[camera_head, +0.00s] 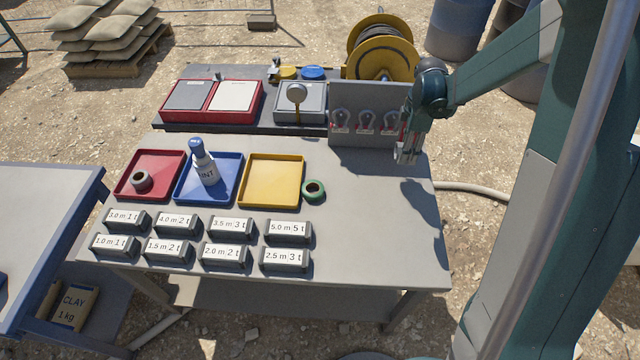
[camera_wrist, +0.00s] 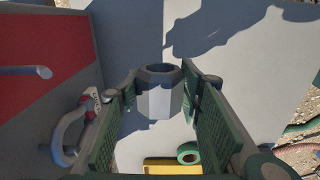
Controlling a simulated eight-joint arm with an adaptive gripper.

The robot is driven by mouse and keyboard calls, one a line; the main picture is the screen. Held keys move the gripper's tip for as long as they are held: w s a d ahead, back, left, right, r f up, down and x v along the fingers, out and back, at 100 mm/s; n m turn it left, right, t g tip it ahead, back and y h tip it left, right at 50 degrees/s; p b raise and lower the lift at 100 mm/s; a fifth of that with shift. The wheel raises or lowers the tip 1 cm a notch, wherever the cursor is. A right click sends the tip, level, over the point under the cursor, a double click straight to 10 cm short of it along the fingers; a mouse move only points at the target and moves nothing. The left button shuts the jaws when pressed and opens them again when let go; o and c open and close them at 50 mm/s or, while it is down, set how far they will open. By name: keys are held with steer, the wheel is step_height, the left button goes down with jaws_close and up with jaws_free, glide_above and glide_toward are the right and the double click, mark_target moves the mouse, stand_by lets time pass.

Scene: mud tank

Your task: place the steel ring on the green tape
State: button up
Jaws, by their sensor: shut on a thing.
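My gripper (camera_head: 406,156) is above the right part of the grey bench, beside the upright shackle panel. In the wrist view its two green-padded fingers are shut on a grey faceted ring (camera_wrist: 160,98), which appears to be the steel ring. Its dark top opening faces the camera. In the head view the ring can hardly be told from the fingers. The green tape (camera_head: 313,198) lies flat on the bench, right of the yellow tray, with its hole upward. It also shows in the wrist view (camera_wrist: 188,147), beyond the held ring and apart from it.
The yellow tray (camera_head: 271,203) is left of the tape. Labelled blocks (camera_head: 288,232) stand in front. The shackle panel (camera_head: 370,104) rises behind. The bench's right side is clear.

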steer(key=s+a+r, duration=0.1)
steer(key=s+a, duration=0.1)
steer(key=a, duration=0.7)
steer(key=s+a+r, duration=0.1)
steer(key=s+a, duration=0.1)
steer(key=a, duration=0.6)
steer(key=r, duration=0.1)
glide_above(315, 188)
steer(key=shift+r+p, duration=0.1)
steer(key=shift+p, duration=0.25)
steer(key=shift+f, duration=3.15)
steer(key=shift+f+b, duration=0.4)
steer(key=shift+f, duration=1.45)
steer(key=shift+f, duration=0.15)
